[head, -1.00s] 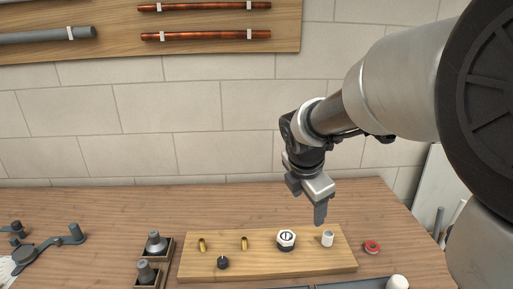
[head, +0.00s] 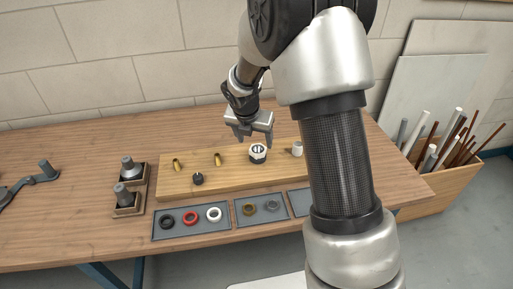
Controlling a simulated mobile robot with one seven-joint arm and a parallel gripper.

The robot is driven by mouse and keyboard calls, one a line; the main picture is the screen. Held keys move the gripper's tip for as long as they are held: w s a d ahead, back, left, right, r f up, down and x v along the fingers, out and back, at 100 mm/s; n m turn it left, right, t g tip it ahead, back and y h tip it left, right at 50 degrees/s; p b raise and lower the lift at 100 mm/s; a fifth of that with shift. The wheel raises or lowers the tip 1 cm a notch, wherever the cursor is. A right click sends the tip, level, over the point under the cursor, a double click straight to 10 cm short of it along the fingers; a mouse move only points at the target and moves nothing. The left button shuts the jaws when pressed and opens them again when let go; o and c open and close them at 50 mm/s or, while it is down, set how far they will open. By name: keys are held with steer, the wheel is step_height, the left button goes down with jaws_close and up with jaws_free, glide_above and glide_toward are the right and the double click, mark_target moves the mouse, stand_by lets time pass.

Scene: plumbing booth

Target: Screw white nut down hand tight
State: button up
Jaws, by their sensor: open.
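The white nut (head: 258,153) is a hexagonal piece with a dark base and a dark mark on top. It stands upright on the wooden board (head: 190,184), right of the middle. How far it is threaded down cannot be told. My gripper (head: 253,137) is open, with its fingers pointing down. It hangs just above and behind the nut in the head view, with one finger to each side. It appears empty and apart from the nut.
Two brass fittings (head: 217,159) and a black knob (head: 198,179) stand on the board. A white cylinder (head: 297,149) is right of the nut. Trays (head: 180,232) with several rings lie in front. Grey fittings in wooden holders (head: 129,203) stand left. My arm hides the table's right part.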

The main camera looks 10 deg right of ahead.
mark_target(256, 149)
steer(key=x, duration=0.6)
steer(key=shift+f, duration=0.2)
steer(key=c, duration=1.1)
steer(key=m, duration=0.2)
steer(key=m+h+b, duration=0.1)
steer(key=shift+w+a+f+m+g+b, duration=0.1)
steer(key=shift+w+a+m+g+b, duration=0.1)
steer(key=shift+w+m+g+b, duration=0.15)
steer(key=shift+c, duration=0.2)
steer(key=m+g, duration=0.1)
steer(key=m, duration=0.1)
steer(key=m+g+h+p, duration=0.1)
steer(key=m, duration=0.2)
steer(key=shift+w+a, duration=0.1)
steer(key=m, duration=0.2)
steer(key=m+g, duration=0.1)
steer(key=shift+w+f+m+p, duration=0.1)
steer(key=shift+w+m+p, duration=0.1)
steer(key=shift+m+p, duration=0.15)
steer(key=m, duration=0.1)
steer(key=m+g, duration=0.1)
steer(key=m, duration=0.1)
steer(key=m+g, duration=0.1)
steer(key=shift+w+f, duration=0.15)
steer(key=shift+w, duration=0.15)
steer(key=shift+m+g, duration=0.25)
steer(key=shift+m, duration=0.55)
